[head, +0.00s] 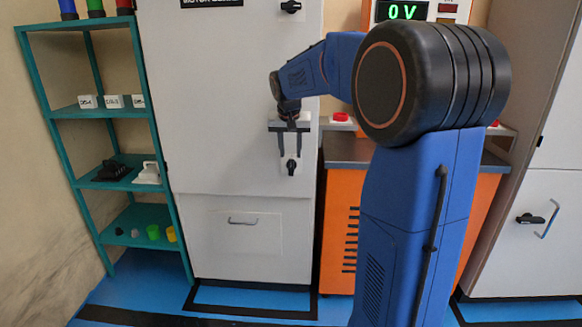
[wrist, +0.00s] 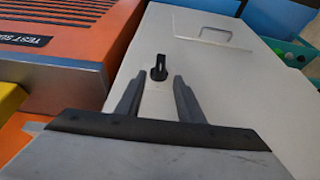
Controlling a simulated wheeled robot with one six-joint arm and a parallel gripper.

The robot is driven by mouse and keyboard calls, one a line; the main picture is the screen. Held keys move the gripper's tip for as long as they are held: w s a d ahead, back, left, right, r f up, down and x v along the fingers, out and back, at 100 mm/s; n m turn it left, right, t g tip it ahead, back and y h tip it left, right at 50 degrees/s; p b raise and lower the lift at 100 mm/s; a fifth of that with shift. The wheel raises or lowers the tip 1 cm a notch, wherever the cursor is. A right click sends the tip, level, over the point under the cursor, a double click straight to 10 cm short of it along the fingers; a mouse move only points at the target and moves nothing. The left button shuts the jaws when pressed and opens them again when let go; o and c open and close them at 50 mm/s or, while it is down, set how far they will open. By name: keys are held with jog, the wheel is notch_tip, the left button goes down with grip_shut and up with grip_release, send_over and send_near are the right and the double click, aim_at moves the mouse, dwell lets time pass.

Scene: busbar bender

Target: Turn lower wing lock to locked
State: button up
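The lower wing lock (head: 291,166) is a small black knob on the grey cabinet's front, to the right of its middle height. Its wing looks roughly upright in the head view. It also shows in the wrist view (wrist: 159,68), just beyond my fingertips and between their lines. My gripper (head: 290,153) is open and empty, its two fingers pointing down the cabinet front just above the lock. In the wrist view my gripper (wrist: 160,82) has a clear gap between its fingers. No contact with the lock shows. Any lock-position marking is too small to read.
Another black wing knob (head: 291,6) sits higher on the same cabinet (head: 220,130). A drawer-like panel with a handle (head: 243,221) is below. An orange test bench (head: 340,225) stands close on the right, and a teal shelf (head: 88,111) on the left.

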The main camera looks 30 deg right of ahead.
aim_at(291, 161)
jog(key=x, duration=0.8)
jog(key=shift+f, duration=0.15)
grip_shut()
